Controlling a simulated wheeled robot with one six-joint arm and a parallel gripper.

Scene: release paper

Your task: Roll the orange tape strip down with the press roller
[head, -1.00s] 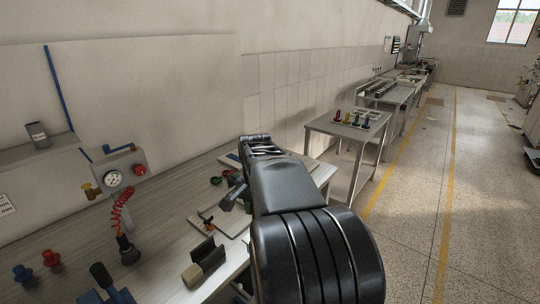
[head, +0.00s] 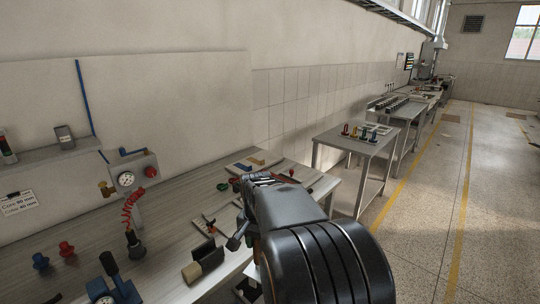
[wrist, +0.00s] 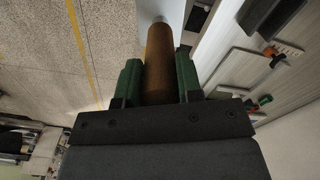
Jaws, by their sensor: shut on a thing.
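My gripper (wrist: 159,80) has green fingers closed on the sides of a brown cylinder (wrist: 159,62) with a pale far end, in the wrist view. It looks like the handle of the press roller, but no roller head shows clearly. In the head view my dark wrist and gripper (head: 262,180) reach over the bench's right part, and the held thing is hidden. A small orange piece (wrist: 270,51) lies on a pale plate at the right of the wrist view. I cannot tell whether it is the orange tape strip.
The grey bench (head: 165,240) runs along the wall. A gauge box (head: 130,178) with a red coiled hose stands behind. A second table (head: 355,143) is farther right. The floor right of the benches is clear.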

